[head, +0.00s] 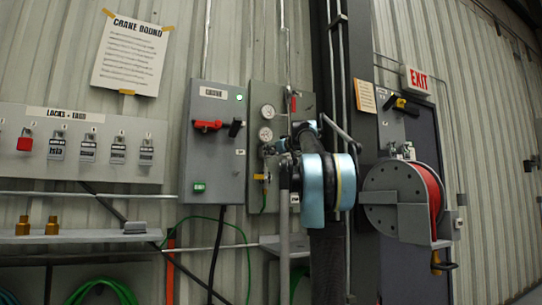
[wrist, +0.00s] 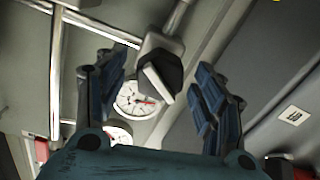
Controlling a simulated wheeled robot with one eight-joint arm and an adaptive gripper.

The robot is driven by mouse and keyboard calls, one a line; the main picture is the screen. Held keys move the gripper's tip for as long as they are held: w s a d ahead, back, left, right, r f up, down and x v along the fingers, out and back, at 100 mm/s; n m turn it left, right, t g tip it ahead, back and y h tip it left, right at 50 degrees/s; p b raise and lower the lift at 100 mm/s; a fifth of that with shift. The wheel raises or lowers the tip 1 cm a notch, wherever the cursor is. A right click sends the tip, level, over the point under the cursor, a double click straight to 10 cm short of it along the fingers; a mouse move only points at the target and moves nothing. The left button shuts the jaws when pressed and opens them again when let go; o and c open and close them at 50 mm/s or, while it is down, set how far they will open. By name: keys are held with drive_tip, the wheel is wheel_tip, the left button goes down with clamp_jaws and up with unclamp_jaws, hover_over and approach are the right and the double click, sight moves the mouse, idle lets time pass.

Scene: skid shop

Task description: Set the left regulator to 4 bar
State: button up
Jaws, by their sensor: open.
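My gripper (wrist: 157,68) is open in the wrist view, with one blue-grey finger on each side of a black knob (wrist: 160,76) on a grey regulator body. The fingers look apart from the knob. A white gauge (wrist: 137,98) with a red needle sits just below the knob, and a second gauge (wrist: 118,132) is lower and partly hidden. I cannot read either value or tell which regulator this knob belongs to. In the head view an upper gauge (head: 268,112) and a lower gauge (head: 265,134) show on a grey panel (head: 262,93). My arm hides much of that panel's right side.
A grey control box (head: 213,150) with a red handle (head: 207,125) stands left of the panel. A hose reel (head: 400,200) is at the right. Pipes (wrist: 95,25) run close to the knob in the wrist view. A lock board (head: 85,172) hangs at the far left.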

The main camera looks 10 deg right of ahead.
drive_tip(key=shift+x, duration=1.15)
drive_tip(key=c, duration=1.1)
